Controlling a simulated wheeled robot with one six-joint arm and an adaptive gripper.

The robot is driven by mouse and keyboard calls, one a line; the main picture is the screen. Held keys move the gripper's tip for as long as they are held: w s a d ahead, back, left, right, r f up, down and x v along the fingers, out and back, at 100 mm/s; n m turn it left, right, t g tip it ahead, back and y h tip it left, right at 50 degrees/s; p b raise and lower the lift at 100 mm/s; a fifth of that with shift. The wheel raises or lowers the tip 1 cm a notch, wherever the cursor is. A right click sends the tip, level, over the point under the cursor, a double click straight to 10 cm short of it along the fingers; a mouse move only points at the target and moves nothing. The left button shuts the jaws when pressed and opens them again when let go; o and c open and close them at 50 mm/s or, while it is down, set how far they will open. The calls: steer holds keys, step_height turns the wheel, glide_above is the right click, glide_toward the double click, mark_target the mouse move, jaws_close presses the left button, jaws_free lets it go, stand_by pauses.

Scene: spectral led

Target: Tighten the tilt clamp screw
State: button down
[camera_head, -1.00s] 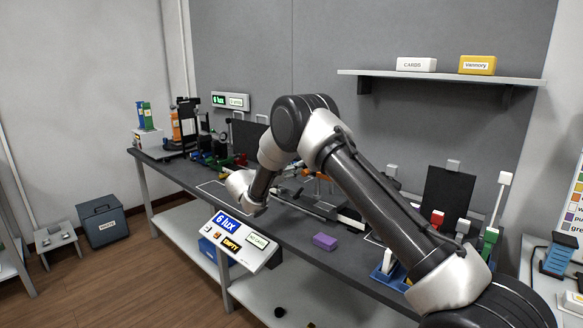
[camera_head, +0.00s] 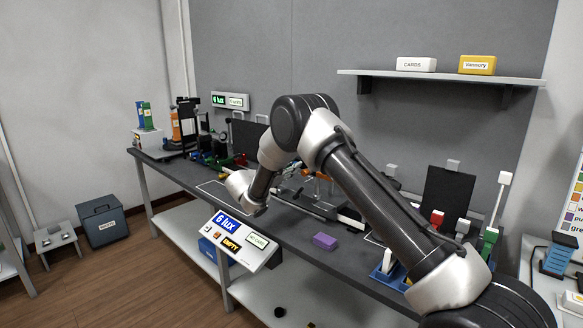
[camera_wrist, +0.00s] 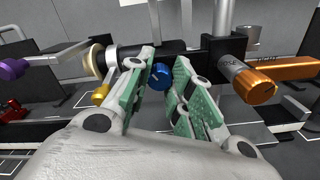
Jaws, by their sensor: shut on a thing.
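A small blue knob (camera_wrist: 160,76) with a mark on its face sits below a dark horizontal bar in the wrist view. I take it to be the tilt clamp screw, though no name on it is readable. My gripper (camera_wrist: 164,72) has its green-padded fingers on either side of the knob, shut on it. In the head view my arm hides the fingers and the knob.
A purple knob (camera_wrist: 12,69) and a brass knob (camera_wrist: 100,94) are to the left of my fingers. In the head view a purple block (camera_head: 325,241) lies near the bench's front edge. A tilted panel (camera_head: 237,240) reads 6 lux and EMPTY.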

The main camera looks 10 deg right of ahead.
steer(key=shift+f+m, duration=0.15)
steer(key=shift+m, duration=8.05)
steer(key=shift+s, duration=0.1)
steer(key=c, duration=1.3)
jaws_free()
steer(key=shift+o, duration=0.2)
steer(key=v, duration=1.2)
